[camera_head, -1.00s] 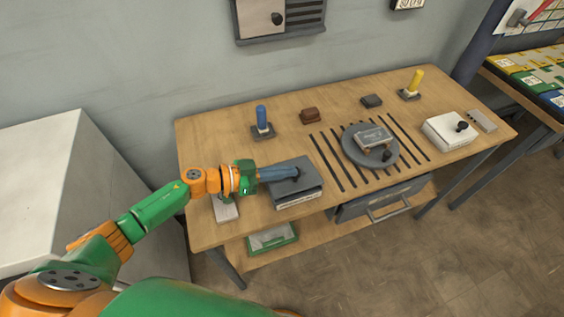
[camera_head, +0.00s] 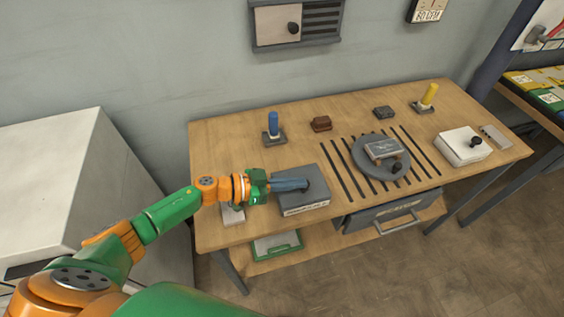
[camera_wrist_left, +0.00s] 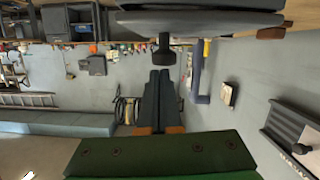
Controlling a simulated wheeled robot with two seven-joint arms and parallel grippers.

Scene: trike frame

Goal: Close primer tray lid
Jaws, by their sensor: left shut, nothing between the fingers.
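The primer tray appears to be the grey box (camera_head: 305,208) with a lettered front, at the left front of the workbench. Its flat grey lid (camera_head: 300,172) lies over the box and looks level; I cannot tell whether any gap is left under it. A dark round knob (camera_head: 307,184) stands on the lid. My left gripper (camera_head: 304,185) reaches in low over the lid from the left, shut and empty, its fingertips at the knob. The left wrist view shows the shut fingers (camera_wrist_left: 160,74) close to the knob (camera_wrist_left: 165,50); contact is unclear. My right gripper is out of view.
A round grey turntable (camera_head: 361,157) carrying a small block stands among dark slots. A white box (camera_head: 462,150) with a black knob is at the right. Blue (camera_head: 273,124) and yellow (camera_head: 429,95) upright handles stand behind. A grey drawer (camera_head: 383,213) is under the front edge.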

